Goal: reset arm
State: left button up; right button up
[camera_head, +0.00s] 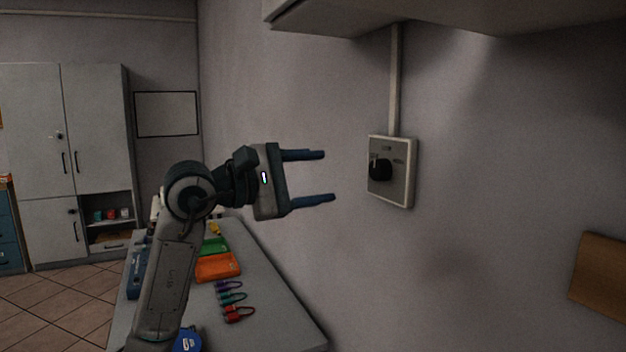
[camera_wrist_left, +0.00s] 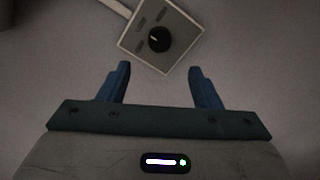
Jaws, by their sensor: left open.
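My left gripper (camera_head: 322,176) is open and empty, raised above the table with its two blue fingers pointing right. It stops short of a wall-mounted switch box (camera_head: 403,180) with a black rotary knob (camera_head: 380,169). In the left wrist view, the open fingers (camera_wrist_left: 160,85) show with nothing between them. The switch box also shows there (camera_wrist_left: 177,18), with its knob (camera_wrist_left: 159,39) beyond the fingertips and apart from them. My right gripper is not in view.
A grey table (camera_head: 283,318) along the wall holds an orange tray (camera_head: 218,267), a green tray (camera_head: 213,246) and several coloured padlock-like items (camera_head: 231,298). A shelf (camera_head: 450,15) overhangs the wall above. A brown board (camera_head: 601,277) is at right. Cabinets (camera_head: 92,150) stand far left.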

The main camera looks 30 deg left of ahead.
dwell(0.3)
